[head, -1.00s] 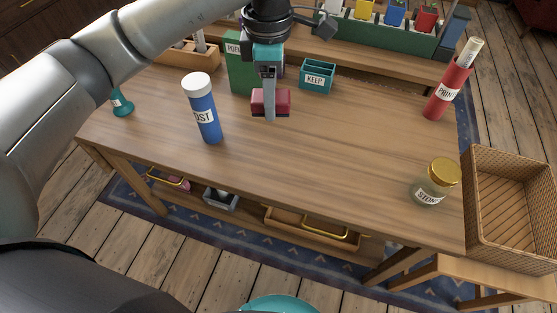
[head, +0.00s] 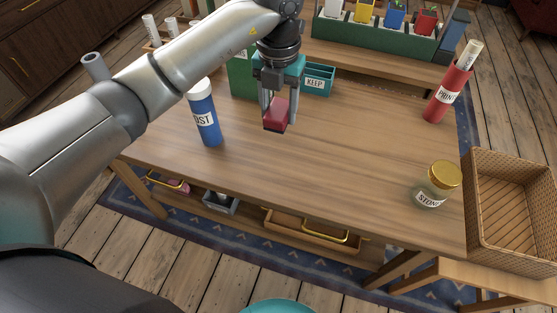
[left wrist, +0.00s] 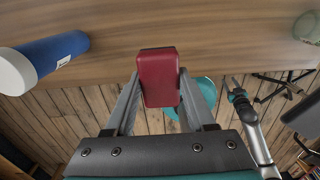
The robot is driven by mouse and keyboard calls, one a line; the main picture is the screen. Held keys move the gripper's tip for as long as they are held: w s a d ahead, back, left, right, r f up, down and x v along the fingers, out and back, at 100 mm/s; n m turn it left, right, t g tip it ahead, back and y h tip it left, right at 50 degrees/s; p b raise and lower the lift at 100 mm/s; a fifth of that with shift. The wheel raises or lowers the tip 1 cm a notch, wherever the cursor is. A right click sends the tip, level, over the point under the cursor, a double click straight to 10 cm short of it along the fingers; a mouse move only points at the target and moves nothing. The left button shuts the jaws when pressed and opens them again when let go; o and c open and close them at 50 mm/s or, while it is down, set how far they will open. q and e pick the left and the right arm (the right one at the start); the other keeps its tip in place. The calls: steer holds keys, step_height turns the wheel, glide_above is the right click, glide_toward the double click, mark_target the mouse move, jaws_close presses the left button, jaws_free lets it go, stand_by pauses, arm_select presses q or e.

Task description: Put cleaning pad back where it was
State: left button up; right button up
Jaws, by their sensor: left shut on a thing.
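The cleaning pad appears to be the small dark red block (head: 275,115) with a dark underside. My left gripper (head: 277,122) is shut on it and holds it above the wooden table, just in front of the teal KEEP box. In the left wrist view the red block (left wrist: 158,77) sits between the two fingertips. Whether it touches the table is hard to tell. My right gripper (left wrist: 235,90) shows small in the left wrist view, with its jaws too small to judge. It is outside the head view.
A blue bottle (head: 205,115) stands left of the pad. Behind are a green box (head: 240,72) and the teal KEEP box (head: 319,80). A gold-lidded jar (head: 437,185) and red PRINT tube (head: 447,92) stand right, near a wicker basket (head: 470,205). The table (head: 330,160) middle is clear.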

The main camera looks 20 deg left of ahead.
arm_select(q)
steer(key=b, duration=0.3)
glide_above(278, 166)
step_height(278, 166, down, 12)
steer(key=shift+r, duration=0.2)
steer(key=shift+f+b, duration=0.55)
steer(key=shift+f, duration=0.4)
step_height(278, 166, down, 2)
steer(key=shift+d+b, duration=0.1)
steer(key=shift+b, duration=0.3)
steer(key=shift+f, duration=0.45)
arm_select(e)
steer(key=w+a+r, duration=0.5)
steer(key=w+r, duration=0.1)
steer(key=r, duration=0.2)
steer(key=shift+w+r+y, duration=0.15)
steer(key=shift+r+y, duration=0.15)
arm_select(q)
steer(key=shift+f, duration=0.1)
steer(key=shift+f, duration=0.15)
steer(key=o, duration=1.2)
arm_select(e)
steer(key=shift+w+r, duration=0.1)
steer(key=shift+r, duration=0.05)
